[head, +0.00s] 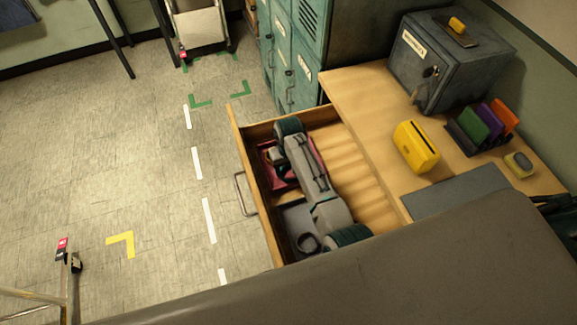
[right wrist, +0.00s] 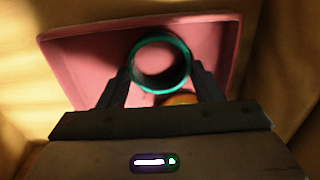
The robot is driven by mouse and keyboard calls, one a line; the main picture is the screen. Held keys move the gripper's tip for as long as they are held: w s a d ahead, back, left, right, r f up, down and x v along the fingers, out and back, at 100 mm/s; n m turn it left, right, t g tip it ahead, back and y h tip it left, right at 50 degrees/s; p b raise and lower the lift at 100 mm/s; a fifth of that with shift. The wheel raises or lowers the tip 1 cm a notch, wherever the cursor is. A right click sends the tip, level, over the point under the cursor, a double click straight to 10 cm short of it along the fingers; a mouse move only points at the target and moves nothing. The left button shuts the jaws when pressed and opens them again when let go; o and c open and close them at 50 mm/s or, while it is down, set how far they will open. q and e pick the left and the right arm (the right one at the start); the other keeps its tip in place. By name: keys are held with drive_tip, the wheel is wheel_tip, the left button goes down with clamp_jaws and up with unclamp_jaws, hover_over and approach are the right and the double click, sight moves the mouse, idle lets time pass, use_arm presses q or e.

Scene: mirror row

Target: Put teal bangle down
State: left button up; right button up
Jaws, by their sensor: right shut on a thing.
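The teal bangle (right wrist: 187,62) is between the fingers of my right gripper (right wrist: 161,78) in the right wrist view, one finger at each side. My right gripper is shut on it. Behind it is a pink tray (right wrist: 85,62), with part of an orange item (right wrist: 180,99) showing below the bangle. I cannot tell whether the bangle touches the tray. In the head view my right arm reaches into the open drawer (head: 252,163), over the pink tray (head: 281,182); it hides most of the gripper, and I cannot make out the bangle there. My left gripper is not in view.
A grey tray (head: 291,217) with a dark ring (head: 308,242) lies nearer in the drawer. On the desk (head: 358,92) are a yellow box (head: 415,147), a grey metal box (head: 440,62) and a file rack (head: 462,138). The drawer's right part is bare. Teal lockers (head: 295,50) stand behind.

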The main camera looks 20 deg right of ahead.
drive_tip(key=shift+f, duration=0.1)
drive_tip(key=o, duration=1)
drive_tip(key=shift+c, duration=0.2)
wheel_tip(320, 180, up, 12)
drive_tip(key=b, duration=0.1)
